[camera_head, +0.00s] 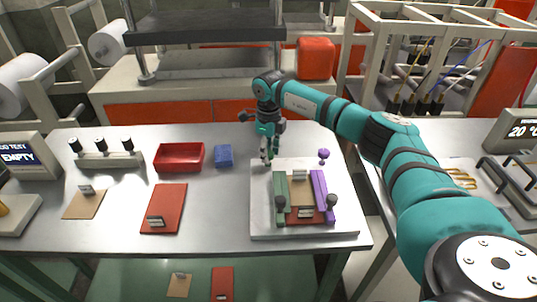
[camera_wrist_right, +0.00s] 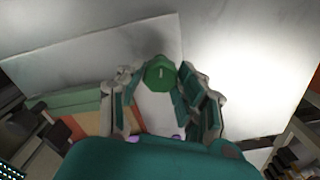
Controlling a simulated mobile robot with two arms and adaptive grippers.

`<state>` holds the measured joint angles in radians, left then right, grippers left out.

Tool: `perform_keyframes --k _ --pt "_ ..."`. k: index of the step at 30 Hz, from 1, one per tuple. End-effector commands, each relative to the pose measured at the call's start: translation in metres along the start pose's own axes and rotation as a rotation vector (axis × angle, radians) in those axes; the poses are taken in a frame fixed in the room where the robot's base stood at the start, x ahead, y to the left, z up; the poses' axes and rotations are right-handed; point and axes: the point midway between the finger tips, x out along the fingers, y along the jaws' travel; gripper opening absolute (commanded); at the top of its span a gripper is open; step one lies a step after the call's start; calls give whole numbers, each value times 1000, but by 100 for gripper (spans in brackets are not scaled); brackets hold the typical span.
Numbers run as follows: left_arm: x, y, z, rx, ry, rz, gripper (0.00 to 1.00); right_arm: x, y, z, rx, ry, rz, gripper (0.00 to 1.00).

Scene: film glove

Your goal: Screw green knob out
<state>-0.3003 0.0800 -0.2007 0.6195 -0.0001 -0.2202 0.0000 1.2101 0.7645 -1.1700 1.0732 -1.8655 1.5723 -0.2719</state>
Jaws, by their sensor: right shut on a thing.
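My right gripper (camera_head: 267,156) points down over the back left corner of the white base plate (camera_head: 259,229). In the wrist view the green knob (camera_wrist_right: 160,73) sits between the fingertips of this gripper (camera_wrist_right: 163,88), which is shut on it. In the head view the fingers mostly hide the knob. Whether the knob is still threaded in cannot be told. A green bar (camera_head: 281,187) and a purple bar (camera_head: 319,188) lie along the left and right of the plate's frame. A purple knob (camera_head: 323,154) stands at the plate's back right. My left gripper is not in view.
A red tray (camera_head: 180,146) and a blue block (camera_head: 223,156) lie left of the plate. A red sheet (camera_head: 171,199) and a tan sheet (camera_head: 77,206) with clips lie further left. The front edge of the table is bare. A rack stands behind.

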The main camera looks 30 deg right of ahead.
Motion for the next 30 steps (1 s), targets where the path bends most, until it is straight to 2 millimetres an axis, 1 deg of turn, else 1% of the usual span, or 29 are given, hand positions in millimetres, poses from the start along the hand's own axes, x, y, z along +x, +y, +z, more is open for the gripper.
perform_keyframes --k 1,6,12,19,30 --pt "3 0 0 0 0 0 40 1 0 0 -35 -2 -1 3" --pt "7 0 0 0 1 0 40 0 -1 0 -147 -1 -2 3" --pt "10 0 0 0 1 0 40 0 -1 0 -233 -1 -1 3" --pt "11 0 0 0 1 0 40 0 0 0 -279 -1 0 3" --pt "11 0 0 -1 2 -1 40 0 0 0 -285 0 -1 3"
